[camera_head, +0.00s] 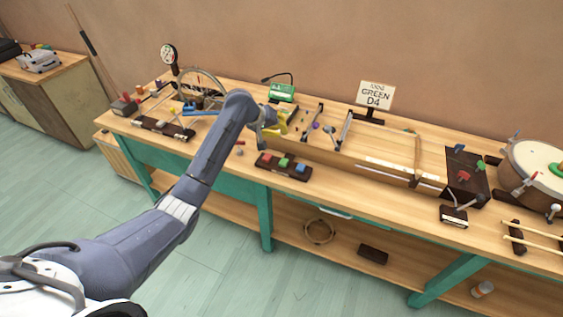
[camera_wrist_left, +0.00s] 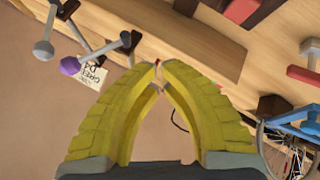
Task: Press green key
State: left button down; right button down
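The green key (camera_head: 284,162) sits between a red key (camera_head: 266,158) and a blue key (camera_head: 301,168) on a dark block (camera_head: 262,166) near the bench's front edge. My left gripper (camera_head: 284,121) is behind and above this block, apart from the green key. In the left wrist view its yellow fingers (camera_wrist_left: 162,66) come together at the tips with nothing seen between them. I cannot make out the green key in that view. My right gripper is not in view.
A long wooden frame (camera_head: 350,160) with rods and small balls lies right of my left gripper. A green box (camera_head: 282,92) stands behind it. A drum (camera_head: 535,168) is at the right end. The bench front (camera_head: 340,195) right of the keys is mostly clear.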

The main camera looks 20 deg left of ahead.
pick_arm(q)
jog(key=shift+s+d+f+g+y, duration=0.1)
jog(key=shift+s+d+g+y, duration=0.15)
jog(key=shift+d, duration=0.5)
jog(key=shift+s+d+g+y, duration=0.15)
jog(key=shift+s+d+y, duration=0.15)
jog(key=shift+d, duration=0.45)
jog(key=shift+f, duration=4.4)
jog(key=shift+f, duration=1)
jog(key=shift+r, duration=1)
jog(key=shift+r, duration=2.55)
